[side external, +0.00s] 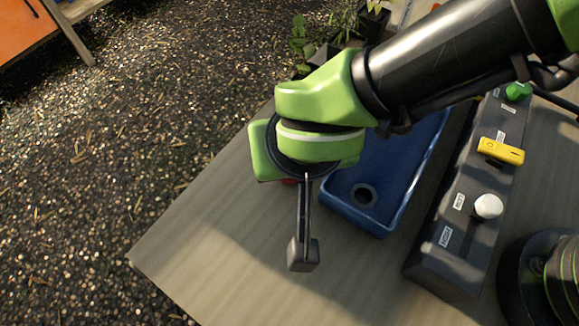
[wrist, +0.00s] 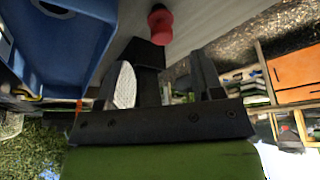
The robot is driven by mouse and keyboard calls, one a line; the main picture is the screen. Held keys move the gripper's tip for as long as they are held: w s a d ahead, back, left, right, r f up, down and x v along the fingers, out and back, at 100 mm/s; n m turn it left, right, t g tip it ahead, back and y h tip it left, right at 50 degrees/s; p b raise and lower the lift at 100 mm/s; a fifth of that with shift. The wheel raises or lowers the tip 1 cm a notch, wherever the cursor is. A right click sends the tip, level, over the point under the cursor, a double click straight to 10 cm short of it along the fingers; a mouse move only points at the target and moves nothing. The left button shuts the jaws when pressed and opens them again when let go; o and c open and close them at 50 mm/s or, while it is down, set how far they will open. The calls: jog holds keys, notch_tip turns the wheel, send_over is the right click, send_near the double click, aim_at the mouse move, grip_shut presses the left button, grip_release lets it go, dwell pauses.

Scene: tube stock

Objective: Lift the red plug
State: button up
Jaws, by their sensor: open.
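The red plug (wrist: 160,24) shows near the top of the wrist view, on the pale tabletop, just beyond my fingers. In the side view only a sliver of red (side external: 289,181) shows under the green wrist; my arm hides the rest. My gripper (wrist: 178,66) is open and empty, its fingers apart from the plug. In the side view one dark finger of my gripper (side external: 303,254) shows clearly, nearer the camera than the red sliver. I cannot tell its exact height over the table.
A blue bin (side external: 385,185) with a dark ring (side external: 363,195) inside stands right of my gripper. Beyond it is a dark panel (side external: 442,255) with a white knob (side external: 489,206), a yellow switch (side external: 501,151) and a green knob (side external: 518,91). The table (side external: 190,250) is clear at the left front.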

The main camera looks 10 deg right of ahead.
jog(key=x, duration=0.6)
jog(key=shift+a+f, duration=0.1)
jog(key=shift+f, duration=0.25)
jog(key=c, duration=1)
jog(key=shift+o, duration=0.2)
